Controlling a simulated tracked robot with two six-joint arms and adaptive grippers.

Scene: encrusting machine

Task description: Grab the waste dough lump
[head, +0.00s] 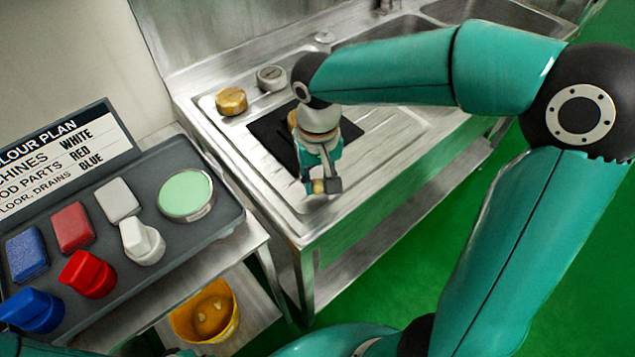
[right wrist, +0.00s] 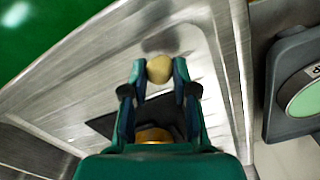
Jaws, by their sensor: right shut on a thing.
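The waste dough lump (right wrist: 159,69) is a small, round, tan ball between the fingertips of my right gripper (right wrist: 159,74) in the right wrist view. In the head view the lump (head: 318,187) shows as a small tan spot at the tips of my right gripper (head: 322,185), over the near end of the steel drainboard. The right gripper is shut on it. How high it is above the steel is hard to tell. My left gripper is not in view.
A black mat (head: 268,127) lies on the sink unit (head: 390,135), with a brass-coloured part (right wrist: 153,136) on it. A brass piece (head: 231,101) and a grey metal piece (head: 271,78) stand behind.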

